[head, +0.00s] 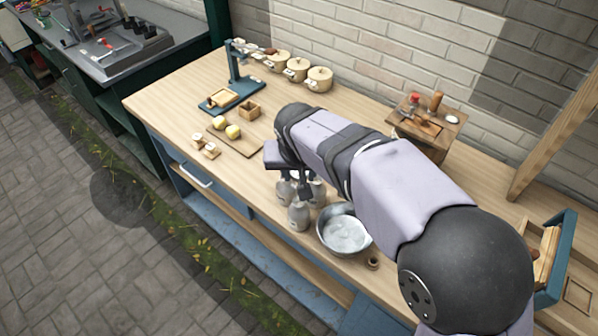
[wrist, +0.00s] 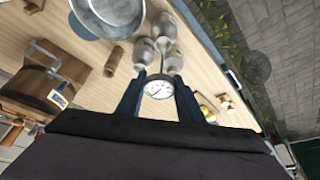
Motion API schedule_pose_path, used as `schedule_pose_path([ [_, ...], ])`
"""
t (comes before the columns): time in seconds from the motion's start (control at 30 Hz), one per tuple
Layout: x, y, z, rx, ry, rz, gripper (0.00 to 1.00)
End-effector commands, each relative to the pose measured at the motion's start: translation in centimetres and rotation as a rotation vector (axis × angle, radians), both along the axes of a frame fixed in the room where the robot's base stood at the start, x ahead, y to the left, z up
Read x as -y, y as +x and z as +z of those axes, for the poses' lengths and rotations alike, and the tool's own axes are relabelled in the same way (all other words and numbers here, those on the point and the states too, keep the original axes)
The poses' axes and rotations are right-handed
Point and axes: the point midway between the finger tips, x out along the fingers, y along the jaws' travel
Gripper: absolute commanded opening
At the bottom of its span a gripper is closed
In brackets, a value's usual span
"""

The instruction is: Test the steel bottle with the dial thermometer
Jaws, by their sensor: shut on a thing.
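My gripper (head: 305,194) is over the group of grey metal bottles at the front of the bench. In the wrist view my gripper (wrist: 158,96) is shut on the dial thermometer (wrist: 159,89), its white round face toward the camera. Its thin stem points away from my gripper among the bottles; whether the tip is inside one is unclear. The bottles show as a left one (wrist: 143,52), a far one (wrist: 165,28) and a near right one (wrist: 173,62). In the head view the front bottle (head: 299,216) is clearest; my arm partly hides the others.
A metal bowl (head: 343,246) stands right of the bottles, with a small wooden cup (head: 373,263) beside it. A board (head: 238,143) with yellow lumps lies left. Lidded pots (head: 319,84) and a blue stand (head: 234,80) are at the back. A wooden box (head: 425,122) stands right.

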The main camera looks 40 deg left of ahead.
Motion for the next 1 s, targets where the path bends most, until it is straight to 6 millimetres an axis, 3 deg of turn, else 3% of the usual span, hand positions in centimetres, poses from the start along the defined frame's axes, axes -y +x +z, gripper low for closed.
schedule_pose_path([
  [1.0,0.0,0.0,-2.0,0.0,0.0,0.0,0.18],
])
